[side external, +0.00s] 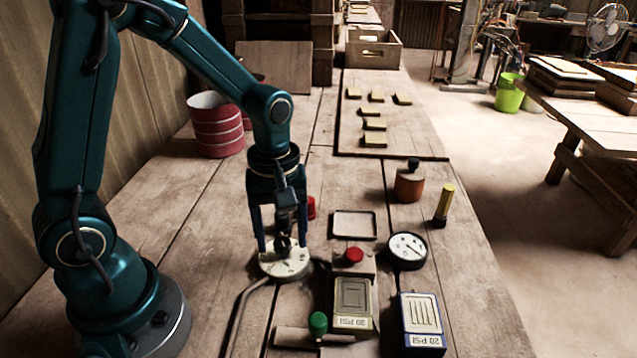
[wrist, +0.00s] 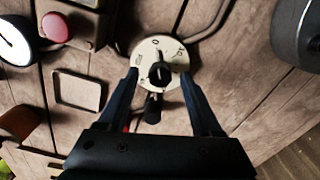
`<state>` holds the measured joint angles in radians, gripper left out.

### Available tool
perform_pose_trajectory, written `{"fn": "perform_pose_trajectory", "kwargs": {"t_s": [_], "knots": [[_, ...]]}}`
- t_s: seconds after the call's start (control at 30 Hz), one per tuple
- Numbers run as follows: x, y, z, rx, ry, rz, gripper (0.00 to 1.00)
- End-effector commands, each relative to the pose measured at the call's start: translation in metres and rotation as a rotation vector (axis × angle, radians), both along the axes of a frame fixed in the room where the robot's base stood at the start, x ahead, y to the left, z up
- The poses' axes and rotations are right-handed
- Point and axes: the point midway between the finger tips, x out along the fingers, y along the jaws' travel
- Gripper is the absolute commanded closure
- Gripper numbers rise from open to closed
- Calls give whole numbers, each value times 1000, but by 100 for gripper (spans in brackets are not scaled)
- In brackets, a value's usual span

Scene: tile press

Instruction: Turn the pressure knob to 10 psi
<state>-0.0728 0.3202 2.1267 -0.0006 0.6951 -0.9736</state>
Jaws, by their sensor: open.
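The pressure knob (wrist: 160,76) is a small black knob at the middle of a round cream dial plate (wrist: 150,50) on the table. Dark figures run around the plate; one looks like a 0 and one like a 10, but they are small. In the side external view the plate (side external: 270,268) lies under my gripper (side external: 278,247), which points straight down and partly hides the knob. In the wrist view my gripper (wrist: 159,74) is open, one finger on each side of the knob, with gaps showing. I cannot tell its exact height there. The pressure gauge (side external: 407,250) has a white face.
A red button (side external: 354,255) and square tray (side external: 355,225) stand right of the dial. A green-knobbed lever (side external: 318,324) and two 20 PSI blocks (side external: 352,299) (side external: 422,314) are in front. A bent pipe (side external: 240,308) runs beside the dial.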

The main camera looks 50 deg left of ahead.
Motion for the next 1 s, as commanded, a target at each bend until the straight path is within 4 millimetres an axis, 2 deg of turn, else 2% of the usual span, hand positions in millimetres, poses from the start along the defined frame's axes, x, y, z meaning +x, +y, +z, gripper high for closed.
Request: {"fn": "perform_pose_trajectory", "kwargs": {"t_s": [0.03,0.07,0.2,0.23,0.63,1.0], "knots": [[0,0,0,0,0,0,34],[0,0,0,0,0,0,41],[0,0,0,0,0,0,95],[0,0,0,0,0,0,100],[0,0,1,1,-1,-58,100],[1,0,1,1,-1,-337,100]]}}
